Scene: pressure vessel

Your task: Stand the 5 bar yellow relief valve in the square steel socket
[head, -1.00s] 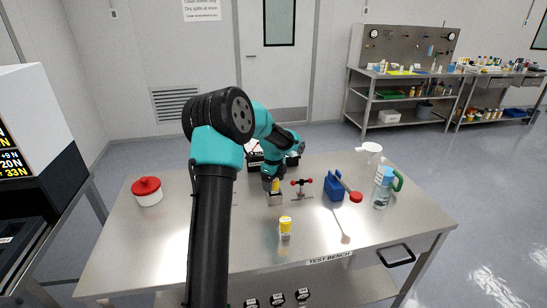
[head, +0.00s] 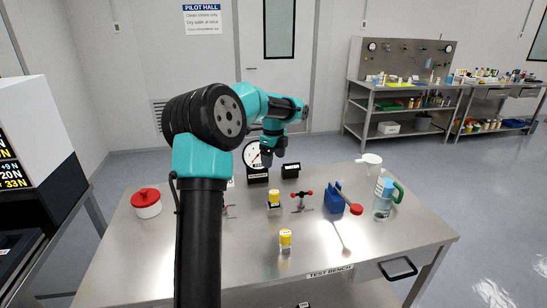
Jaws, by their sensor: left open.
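A yellow-topped relief valve (head: 274,194) stands upright at the middle of the bench, apparently in the square steel socket (head: 274,206). How deep it sits is too small to tell. A second yellow-topped valve (head: 285,237) stands upright on the bare bench nearer the front edge. The labels on both are too small to read, so I cannot tell which is 5 bar. My left gripper (head: 267,160) is open and empty, raised above and behind the socket, apart from both valves. My right gripper is out of view.
A round gauge (head: 252,154) and a black box (head: 291,171) stand behind the socket. A red-handled fitting (head: 302,197) and blue block (head: 333,202) are to its right, then a bottle (head: 383,203). A red-lidded pot (head: 146,203) stands left.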

